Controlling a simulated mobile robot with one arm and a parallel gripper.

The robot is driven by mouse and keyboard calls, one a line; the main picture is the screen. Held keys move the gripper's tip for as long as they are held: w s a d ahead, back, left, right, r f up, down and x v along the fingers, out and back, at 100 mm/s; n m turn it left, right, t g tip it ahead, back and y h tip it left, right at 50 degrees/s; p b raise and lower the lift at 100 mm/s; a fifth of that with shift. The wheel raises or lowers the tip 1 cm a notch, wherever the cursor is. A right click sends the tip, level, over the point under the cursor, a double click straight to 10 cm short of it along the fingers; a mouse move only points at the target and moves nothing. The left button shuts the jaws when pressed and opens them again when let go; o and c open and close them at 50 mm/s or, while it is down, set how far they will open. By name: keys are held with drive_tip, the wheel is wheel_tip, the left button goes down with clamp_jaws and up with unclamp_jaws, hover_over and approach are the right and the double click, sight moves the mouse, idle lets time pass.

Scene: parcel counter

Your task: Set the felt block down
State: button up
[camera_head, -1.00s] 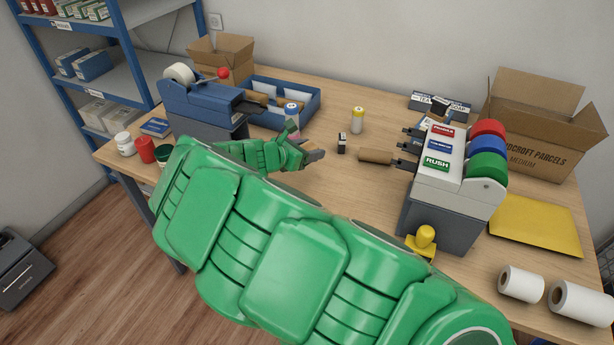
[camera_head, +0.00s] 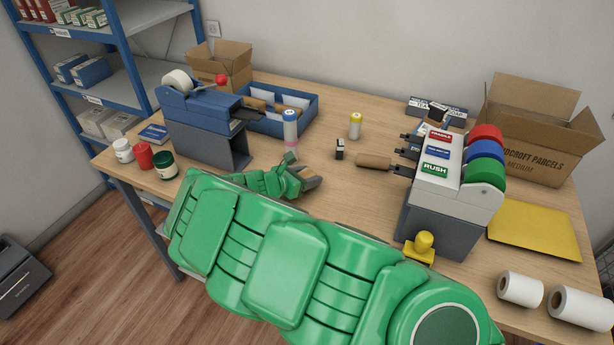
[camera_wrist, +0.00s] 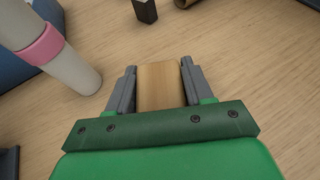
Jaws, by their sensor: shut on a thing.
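My gripper (camera_head: 312,184) is low over the middle of the table (camera_head: 345,205), left of the label machine. In the wrist view its two grey fingers (camera_wrist: 156,88) are shut on a tan, wood-coloured block (camera_wrist: 158,84), which I take to be the felt block. Only its plain tan face shows clearly; I see no felt. In the head view the fingers and arm mostly hide the block. I cannot tell whether its underside touches the table.
A white bottle with a pink band (camera_head: 290,130) stands close behind my gripper; it also shows in the wrist view (camera_wrist: 55,50). A small black block (camera_head: 340,149), a wooden handle (camera_head: 374,162) and a yellow-capped bottle (camera_head: 355,126) are farther back. The label machine (camera_head: 450,205) stands right.

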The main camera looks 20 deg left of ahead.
drive_tip(key=shift+f, duration=0.1)
drive_tip(key=o, duration=1)
drive_tip(key=shift+o, duration=0.2)
drive_tip(key=shift+s+a+r, duration=0.3)
drive_tip(key=shift+s+r, duration=0.05)
drive_tip(key=shift+s, duration=0.2)
drive_tip(key=v, duration=1)
drive_tip(key=shift+s+a+r, duration=0.15)
drive_tip(key=shift+s, duration=0.15)
